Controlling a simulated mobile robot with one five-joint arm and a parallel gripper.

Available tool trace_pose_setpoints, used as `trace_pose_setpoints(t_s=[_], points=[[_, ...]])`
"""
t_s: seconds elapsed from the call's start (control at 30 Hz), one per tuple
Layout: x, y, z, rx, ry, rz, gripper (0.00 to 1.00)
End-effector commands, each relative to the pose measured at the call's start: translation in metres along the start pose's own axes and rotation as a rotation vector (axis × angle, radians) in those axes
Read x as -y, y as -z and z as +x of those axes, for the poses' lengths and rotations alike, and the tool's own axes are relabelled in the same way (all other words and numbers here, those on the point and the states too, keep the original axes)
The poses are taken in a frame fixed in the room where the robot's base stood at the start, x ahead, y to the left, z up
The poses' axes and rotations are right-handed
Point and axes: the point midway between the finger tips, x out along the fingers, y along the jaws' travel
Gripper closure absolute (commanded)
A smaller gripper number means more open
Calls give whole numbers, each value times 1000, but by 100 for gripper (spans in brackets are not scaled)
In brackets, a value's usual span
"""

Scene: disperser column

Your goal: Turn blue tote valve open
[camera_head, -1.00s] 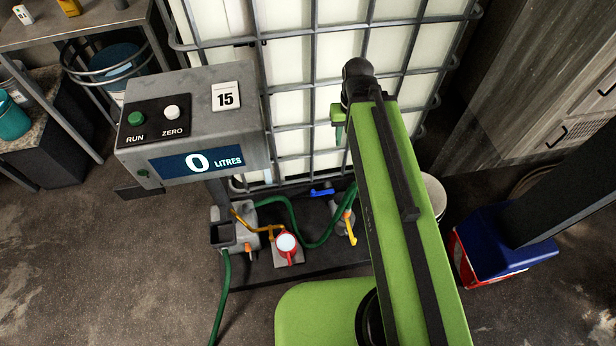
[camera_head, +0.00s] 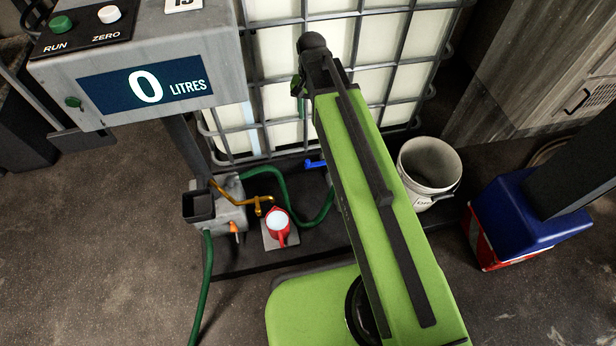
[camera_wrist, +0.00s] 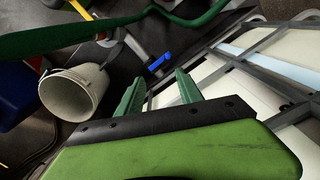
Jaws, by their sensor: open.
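The blue valve handle (camera_head: 316,163) shows in the head view low at the foot of the caged white tote (camera_head: 281,101), just left of my arm. The valve body beside it is mostly hidden behind my arm. In the wrist view the blue handle (camera_wrist: 160,62) lies just beyond my fingertips, roughly between them in the picture, with a gap. My gripper (camera_wrist: 160,75) has its two green fingers apart and nothing between them. In the head view the gripper is mostly hidden at the far end of my arm.
A console (camera_head: 141,80) reading 0 litres stands at left. A white bucket (camera_head: 428,170) and a blue-red box (camera_head: 520,220) stand at right.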

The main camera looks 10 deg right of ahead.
Motion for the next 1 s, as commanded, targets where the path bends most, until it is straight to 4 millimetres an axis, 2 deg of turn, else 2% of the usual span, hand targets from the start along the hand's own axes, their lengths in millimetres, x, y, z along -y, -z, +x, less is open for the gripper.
trace_pose_setpoints(t_s=[0.03, 0.1, 0.2, 0.3, 0.4, 0.6, 0.73, 0.87, 1.0], points=[[6, 11, 56, 0, -1, 48, 57], [11, 21, 89, 0, -1, 122, 57], [17, 33, 126, 0, -2, 212, 57], [21, 40, 148, 0, -2, 277, 57], [23, 44, 157, 0, -3, 314, 57], [23, 45, 156, 0, -3, 330, 57], [23, 45, 163, 0, -3, 329, 57], [22, 45, 181, 0, -3, 329, 57], [22, 45, 209, 0, -3, 329, 57]])
